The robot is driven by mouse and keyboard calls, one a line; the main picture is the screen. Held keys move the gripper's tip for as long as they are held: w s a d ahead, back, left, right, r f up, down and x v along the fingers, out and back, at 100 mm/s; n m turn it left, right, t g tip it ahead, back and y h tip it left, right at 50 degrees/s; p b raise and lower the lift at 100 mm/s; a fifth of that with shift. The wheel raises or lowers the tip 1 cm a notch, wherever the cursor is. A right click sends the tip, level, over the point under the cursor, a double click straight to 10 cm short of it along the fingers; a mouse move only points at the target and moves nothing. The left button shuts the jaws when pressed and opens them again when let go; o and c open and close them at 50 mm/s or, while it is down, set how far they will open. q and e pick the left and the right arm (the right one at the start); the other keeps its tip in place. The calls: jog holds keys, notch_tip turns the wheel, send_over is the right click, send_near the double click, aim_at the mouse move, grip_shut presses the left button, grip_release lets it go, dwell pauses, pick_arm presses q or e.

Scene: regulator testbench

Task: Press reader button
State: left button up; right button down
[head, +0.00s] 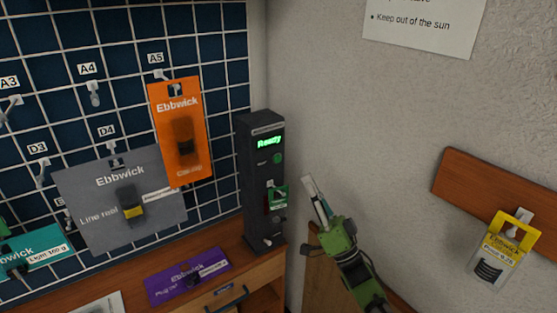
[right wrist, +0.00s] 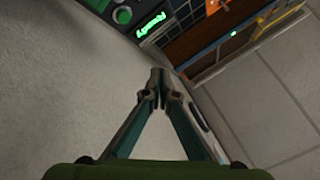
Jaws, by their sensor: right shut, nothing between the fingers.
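The reader (head: 255,205) is a tall dark post on the wooden counter, with a lit green "Ready" display (head: 269,142). A small round green button (head: 277,158) sits just below the display. In the right wrist view the display (right wrist: 150,24) and a round green button (right wrist: 122,15) show at the top, past the fingertips. My right gripper (head: 309,182) is to the right of the reader, apart from it and lower than the button. Its fingers are shut with nothing between them; their tips also show in the right wrist view (right wrist: 158,76). My left gripper is not in view.
A pegboard (head: 60,110) with hanging Ebbwick packs, one orange (head: 163,108), stands left of the reader. A purple pack (head: 165,290) lies on the counter (head: 215,243). A wooden rail (head: 470,190) with a yellow pack (head: 487,262) is at right. The wall beside my right gripper is bare.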

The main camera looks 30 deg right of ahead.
aim_at(278, 159)
jog(key=shift+w, duration=0.1)
jog(key=shift+w+a+b, duration=0.2)
jog(key=shift+w+b, duration=1.05)
jog(key=shift+w, duration=0.95)
jog(key=shift+w+a+b, duration=0.15)
jog(key=shift+w+b, duration=1.05)
jog(key=shift+w, duration=0.95)
jog(key=shift+w+b, duration=0.3)
jog(key=shift+w, duration=0.1)
jog(key=shift+w+b, duration=0.4)
jog(key=shift+w, duration=0.05)
jog(key=shift+s, duration=0.15)
jog(key=shift+s+p, duration=0.6)
jog(key=shift+s, duration=0.15)
